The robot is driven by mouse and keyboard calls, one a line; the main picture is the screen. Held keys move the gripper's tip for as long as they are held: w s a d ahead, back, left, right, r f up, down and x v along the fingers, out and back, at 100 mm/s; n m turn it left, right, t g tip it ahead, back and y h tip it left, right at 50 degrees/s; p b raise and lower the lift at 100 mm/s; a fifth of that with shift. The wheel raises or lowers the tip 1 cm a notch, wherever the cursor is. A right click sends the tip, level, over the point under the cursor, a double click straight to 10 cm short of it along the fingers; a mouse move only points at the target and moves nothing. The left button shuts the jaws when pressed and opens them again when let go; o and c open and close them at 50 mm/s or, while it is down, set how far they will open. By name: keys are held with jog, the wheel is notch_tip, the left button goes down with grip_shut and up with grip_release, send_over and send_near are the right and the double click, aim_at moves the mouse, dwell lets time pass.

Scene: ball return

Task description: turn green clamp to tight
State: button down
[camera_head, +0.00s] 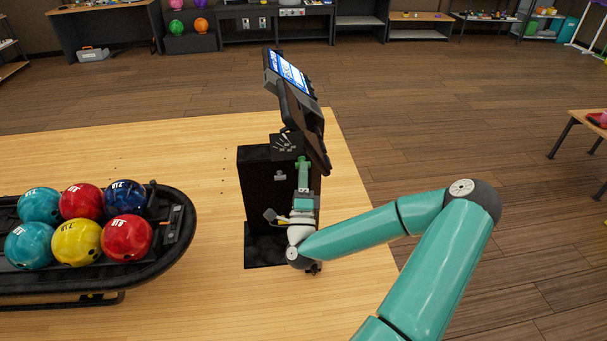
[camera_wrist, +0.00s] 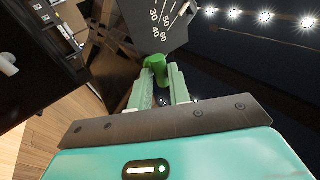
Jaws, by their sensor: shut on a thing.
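The green clamp (camera_wrist: 157,68) shows in the wrist view as a short green knob between my fingertips. My gripper (camera_wrist: 160,82) is shut on it, one pale green finger on each side. Just beyond the clamp is a dark plate with a white scale (camera_wrist: 160,22) marked with numbers. In the head view my gripper (camera_head: 303,172) reaches up the right side of a black stand (camera_head: 262,185), below a tilted screen (camera_head: 287,72). The clamp is small there and partly hidden by my fingers. I cannot tell the clamp's exact setting.
A black ball rack (camera_head: 178,235) with several coloured bowling balls stands left of the stand on the light wooden floor (camera_head: 190,150). A low table (camera_head: 580,120) is at the far right. Shelves and desks line the back wall. The floor behind the stand is open.

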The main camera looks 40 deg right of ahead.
jog(key=shift+r, duration=0.3)
jog(key=c, duration=1.4)
grip_release()
jog(key=shift+o, duration=0.2)
jog(key=shift+f, duration=0.1)
jog(key=shift+f, duration=0.1)
jog(key=v, duration=1.3)
jog(key=shift+s+a+f, duration=0.2)
jog(key=shift+f, duration=0.05)
jog(key=shift+w+t, duration=0.15)
jog(key=shift+t, duration=0.15)
